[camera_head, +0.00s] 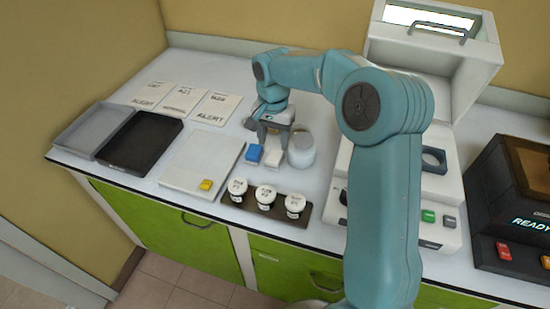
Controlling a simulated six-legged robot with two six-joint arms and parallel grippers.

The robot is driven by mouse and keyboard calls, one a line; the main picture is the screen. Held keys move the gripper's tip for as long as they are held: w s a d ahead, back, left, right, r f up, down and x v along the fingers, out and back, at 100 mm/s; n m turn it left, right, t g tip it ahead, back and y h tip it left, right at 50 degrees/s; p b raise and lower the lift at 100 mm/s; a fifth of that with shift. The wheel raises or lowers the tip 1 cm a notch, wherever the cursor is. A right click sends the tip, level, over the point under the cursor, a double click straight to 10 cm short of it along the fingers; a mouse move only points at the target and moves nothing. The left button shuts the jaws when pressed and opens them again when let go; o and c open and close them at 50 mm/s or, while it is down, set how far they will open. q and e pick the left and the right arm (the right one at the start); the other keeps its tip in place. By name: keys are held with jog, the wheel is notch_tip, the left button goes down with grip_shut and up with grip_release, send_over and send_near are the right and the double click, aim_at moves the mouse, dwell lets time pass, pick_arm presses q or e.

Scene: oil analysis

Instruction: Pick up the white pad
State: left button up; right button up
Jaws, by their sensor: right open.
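The white pad (273,158) is a small pale block on the white counter, just right of a blue block (254,153). My right gripper (272,140) points down at the pad's back end, with its fingers apart. Nothing shows held between the fingers. I cannot tell whether the fingers touch the pad. My left gripper is out of view.
A translucent lidded jar (301,149) stands close right of the gripper. A dark rack with three white-capped jars (265,195) lies in front. A white machine (440,180) stands right.

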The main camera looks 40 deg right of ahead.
aim_at(272, 160)
jog(key=f, duration=0.2)
jog(key=shift+a+f, duration=0.2)
jog(key=shift+f, duration=0.7)
notch_tip(272, 160, down, 5)
jog(key=shift+r+p, duration=0.2)
jog(key=shift+p, duration=0.35)
jog(key=shift+w, duration=0.1)
jog(key=c, duration=0.7)
